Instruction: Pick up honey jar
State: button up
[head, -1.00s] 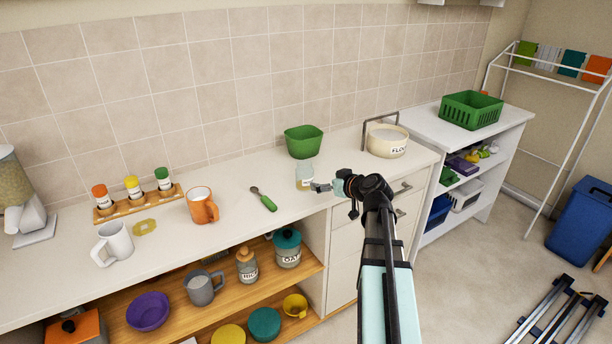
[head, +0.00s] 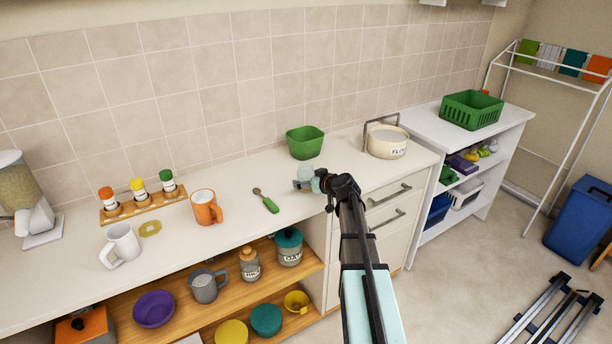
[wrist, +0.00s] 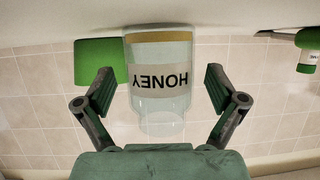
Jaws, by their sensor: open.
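The honey jar (wrist: 160,60) is clear, with a white HONEY label and a yellowish band of contents. It appears upside down in the wrist view. In the head view the jar (head: 304,172) stands on the white counter in front of a green bowl, partly hidden by my gripper (head: 312,184). In the wrist view my gripper (wrist: 160,76) is open, with one finger on each side of the jar. A small gap shows between each finger and the glass.
The green bowl (head: 304,142) stands just behind the jar. A green-handled utensil (head: 266,201) lies to its left, with an orange mug (head: 206,207) beyond. A cream flour pot (head: 387,142) stands to the right. The counter (head: 250,180) around the jar is mostly clear.

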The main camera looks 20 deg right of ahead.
jog(key=shift+w+a+f, duration=0.1)
jog(key=shift+w+f, duration=0.15)
jog(key=shift+w, duration=0.35)
jog(key=c, duration=1.4)
jog(key=shift+r, duration=0.15)
